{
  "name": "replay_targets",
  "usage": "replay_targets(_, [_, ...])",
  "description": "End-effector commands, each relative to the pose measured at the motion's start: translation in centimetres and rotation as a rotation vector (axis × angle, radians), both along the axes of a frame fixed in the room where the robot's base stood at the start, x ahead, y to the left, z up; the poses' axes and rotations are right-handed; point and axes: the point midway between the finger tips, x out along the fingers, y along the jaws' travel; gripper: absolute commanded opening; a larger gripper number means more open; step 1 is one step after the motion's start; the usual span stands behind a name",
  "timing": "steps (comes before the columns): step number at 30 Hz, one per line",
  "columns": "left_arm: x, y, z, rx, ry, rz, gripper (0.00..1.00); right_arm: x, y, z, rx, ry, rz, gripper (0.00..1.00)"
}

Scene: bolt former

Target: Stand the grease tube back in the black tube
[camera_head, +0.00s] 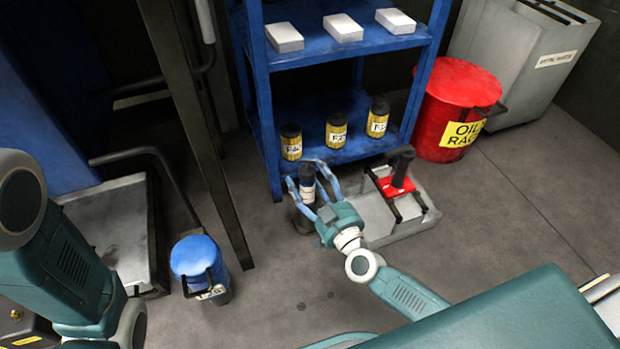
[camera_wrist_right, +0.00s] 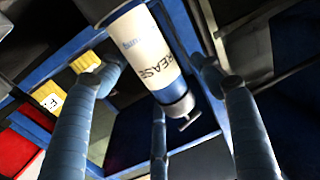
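The grease tube (camera_head: 307,190) stands roughly upright in front of the blue shelf, with a dark top and a pale label. Its white body, lettered GREASE, and its blue end show large in the wrist view (camera_wrist_right: 145,50). Below it is a dark cylinder (camera_head: 303,222), apparently the black tube; my gripper hides part of it, and I cannot tell how deep the grease tube sits. My right gripper (camera_head: 301,171) has its blue fingers spread around the grease tube, with small gaps visible beside it in the wrist view. My left arm shows at left, but its gripper is out of view.
A grey tray (camera_head: 415,222) with a red, black-handled item (camera_head: 397,187) lies just right of the gripper. The blue shelf (camera_head: 345,50) holds several yellow-labelled jars close behind. A red bin (camera_head: 455,105) and a blue-lidded container (camera_head: 197,260) stand on the floor.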

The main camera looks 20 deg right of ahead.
Motion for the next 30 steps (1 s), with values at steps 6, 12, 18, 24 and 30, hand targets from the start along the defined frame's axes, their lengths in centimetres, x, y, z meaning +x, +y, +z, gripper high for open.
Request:
replay_targets(6, [0.2,0.0,0.0,-0.001,0.005,0.000,0.00,-0.3,0.0,-0.3,-0.001,0.006,0.001,0.66])
replay_targets(12, [0.1,0.0,0.0,0.000,0.002,0.000,0.00,-3.1,-0.4,-0.4,0.000,0.008,0.002,0.66])
replay_targets(18, [0.0,0.0,0.0,-0.001,0.000,0.000,0.00,-7.4,-1.0,-0.3,-0.002,0.007,0.002,0.66])
replay_targets(24, [0.0,0.0,0.0,-0.001,0.000,0.000,0.00,-10.6,-1.5,-0.2,-0.001,0.004,0.000,0.66])
replay_targets(30, [0.0,0.0,0.0,-0.001,-0.001,-0.001,0.00,-11.9,-1.7,-0.1,0.000,0.001,0.000,0.66])
